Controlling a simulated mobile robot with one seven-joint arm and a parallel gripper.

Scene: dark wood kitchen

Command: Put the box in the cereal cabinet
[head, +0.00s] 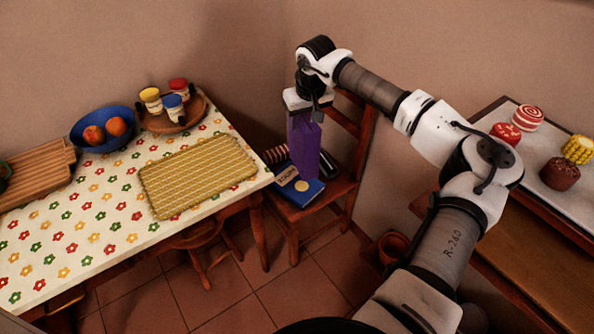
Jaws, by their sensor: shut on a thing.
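A tall purple box (304,148) hangs upright below my gripper (308,116). My gripper is shut on the top of the box, in front of the wooden chair's seat. The fingers are small and partly hidden, so their exact contact with the box is hard to see. I cannot tell whether the box's bottom touches the things on the chair. No cabinet that I can recognise as the cereal cabinet shows in the head view.
A wooden chair (338,187) holds a blue book (298,190) and dark rolled items. Left is a flowered table (110,205) with a woven mat (197,175), a blue bowl (92,143) and a tray (203,108). Right, a counter (520,160) bears several food items.

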